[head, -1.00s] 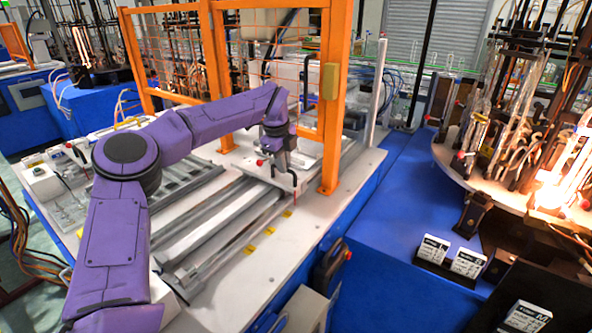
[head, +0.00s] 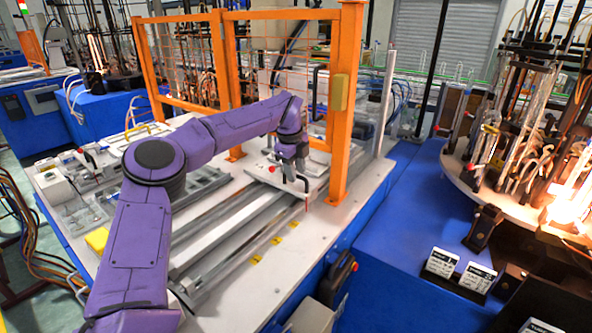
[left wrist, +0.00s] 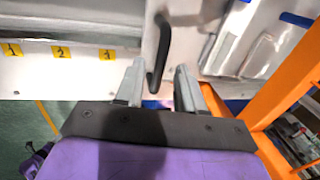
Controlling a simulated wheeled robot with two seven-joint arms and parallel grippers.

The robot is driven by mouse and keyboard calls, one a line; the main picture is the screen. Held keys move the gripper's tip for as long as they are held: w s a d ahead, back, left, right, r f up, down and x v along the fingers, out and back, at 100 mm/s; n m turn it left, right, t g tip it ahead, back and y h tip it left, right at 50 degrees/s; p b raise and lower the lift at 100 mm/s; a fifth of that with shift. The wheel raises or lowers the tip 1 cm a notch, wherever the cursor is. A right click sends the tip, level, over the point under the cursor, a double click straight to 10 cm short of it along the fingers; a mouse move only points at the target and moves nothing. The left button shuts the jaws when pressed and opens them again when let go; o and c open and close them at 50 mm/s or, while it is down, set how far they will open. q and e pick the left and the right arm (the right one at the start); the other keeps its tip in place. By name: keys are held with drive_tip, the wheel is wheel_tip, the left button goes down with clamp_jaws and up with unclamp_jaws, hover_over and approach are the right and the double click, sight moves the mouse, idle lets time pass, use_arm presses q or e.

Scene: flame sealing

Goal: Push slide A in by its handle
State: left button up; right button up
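Slide A, as far as I can tell, is the pale plate (head: 316,184) on the rails beside the orange post. Its black handle (head: 304,184) stands at the plate's front end, just below my left gripper (head: 296,175). In the left wrist view the handle (left wrist: 162,50) is a dark bar on the pale plate (left wrist: 185,40). Its near end reaches between the two grey fingertips of my left gripper (left wrist: 160,72). The fingers are apart, with a visible gap on either side of the handle. No letter A can be read on the slide. My right gripper is not in view.
An orange guard frame (head: 343,110) stands close to the right of my left gripper. Yellow number labels (left wrist: 61,52) lie along the table edge. Long metal rails (head: 225,235) run toward the front. A round table with glassware (head: 465,185) stands at the right.

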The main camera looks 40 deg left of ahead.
use_arm(q)
wheel_tip(320, 180, up, 10)
drive_tip(key=s+b, duration=0.1)
drive_tip(key=s, duration=0.1)
drive_tip(key=shift+r+b, duration=0.2)
drive_tip(key=shift+b, duration=0.2)
drive_tip(key=shift+d, duration=0.1)
